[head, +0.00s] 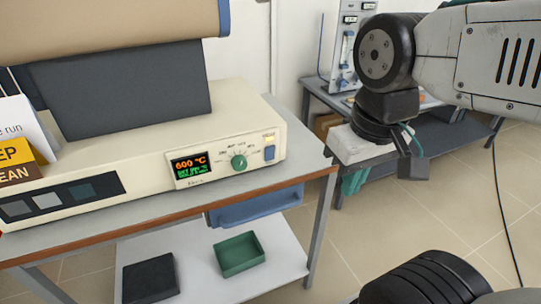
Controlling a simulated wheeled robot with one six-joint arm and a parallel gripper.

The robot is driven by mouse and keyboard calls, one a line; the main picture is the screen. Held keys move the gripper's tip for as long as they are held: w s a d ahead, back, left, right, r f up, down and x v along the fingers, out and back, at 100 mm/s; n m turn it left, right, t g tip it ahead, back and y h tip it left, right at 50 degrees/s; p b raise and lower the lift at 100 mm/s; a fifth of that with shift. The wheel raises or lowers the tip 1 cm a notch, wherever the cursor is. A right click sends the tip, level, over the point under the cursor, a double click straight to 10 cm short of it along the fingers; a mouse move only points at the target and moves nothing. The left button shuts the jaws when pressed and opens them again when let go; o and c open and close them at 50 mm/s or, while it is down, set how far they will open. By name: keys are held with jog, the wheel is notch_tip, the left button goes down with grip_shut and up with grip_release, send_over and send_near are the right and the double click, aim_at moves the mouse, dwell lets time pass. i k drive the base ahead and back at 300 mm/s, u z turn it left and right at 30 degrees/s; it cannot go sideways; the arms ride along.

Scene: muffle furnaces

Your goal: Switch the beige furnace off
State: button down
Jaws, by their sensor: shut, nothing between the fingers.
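The beige furnace (110,185) stands on a bench at the left, its front panel facing me. Its lit display (188,166) reads 600 °C in orange, with smaller green text below. Right of the display is a green knob (239,162) with markings around it. The switch's on or off position is too small to tell. My gripper (413,166) hangs at the right, shut and empty, apart from the furnace. Its fingertips are hard to make out.
The furnace's bench (318,178) has a brown front edge. A blue drawer or tray (255,206) hangs under it. A green tray (239,254) and a dark block (150,279) lie on the lower shelf. Signs (15,160) stand at the left. Another bench (440,135) is behind my arm.

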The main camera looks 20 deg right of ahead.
aim_at(269, 151)
jog(key=k, duration=1)
jog(key=u, duration=1.7)
jog(key=i, duration=1)
jog(key=z, duration=2.3)
